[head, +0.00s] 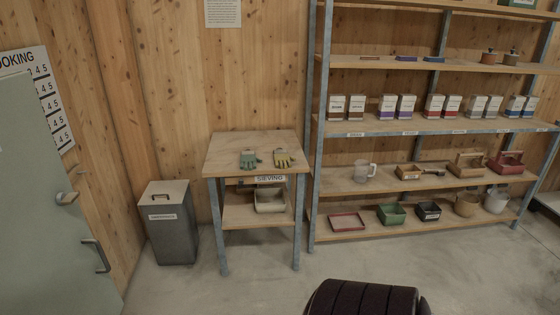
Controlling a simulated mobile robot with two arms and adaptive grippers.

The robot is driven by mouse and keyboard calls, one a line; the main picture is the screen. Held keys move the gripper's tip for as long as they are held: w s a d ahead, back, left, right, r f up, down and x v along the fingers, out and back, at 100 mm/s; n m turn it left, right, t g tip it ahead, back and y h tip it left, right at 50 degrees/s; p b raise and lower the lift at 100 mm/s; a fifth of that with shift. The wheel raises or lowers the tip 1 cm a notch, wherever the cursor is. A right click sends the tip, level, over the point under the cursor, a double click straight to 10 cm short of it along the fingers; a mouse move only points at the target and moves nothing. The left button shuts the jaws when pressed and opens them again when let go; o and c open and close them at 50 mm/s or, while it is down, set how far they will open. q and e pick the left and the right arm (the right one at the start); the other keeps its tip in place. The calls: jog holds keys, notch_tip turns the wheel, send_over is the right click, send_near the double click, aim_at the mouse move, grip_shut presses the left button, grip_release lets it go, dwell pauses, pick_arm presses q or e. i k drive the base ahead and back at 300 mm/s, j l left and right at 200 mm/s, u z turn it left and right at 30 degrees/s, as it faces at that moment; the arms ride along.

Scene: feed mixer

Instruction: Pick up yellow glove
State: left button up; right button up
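A yellow glove (284,158) lies flat on the top of a small wooden table (225,155) with grey legs. A green glove (249,160) lies just to its left, with a small gap between them. Both gloves are near the table's right half, behind its front edge. The table carries a "SIEVING" label. Neither of my grippers shows in the head view.
A grey lidded bin (172,230) stands left of the table. A tall shelf (345,128) with boxes, scoops and trays stands close on its right. A light container (270,201) sits on the table's lower shelf. The floor (245,290) in front is clear.

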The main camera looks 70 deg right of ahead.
aim_at(281, 156)
jog(key=k+z, duration=0.25)
jog(key=z, duration=0.2)
jog(key=k+l+z, duration=0.15)
jog(key=z, duration=0.35)
jog(key=i+l+z, duration=0.15)
jog(key=z, duration=0.2)
jog(key=i+l+z, duration=0.1)
jog(key=i+z, duration=0.35)
jog(key=z, duration=0.25)
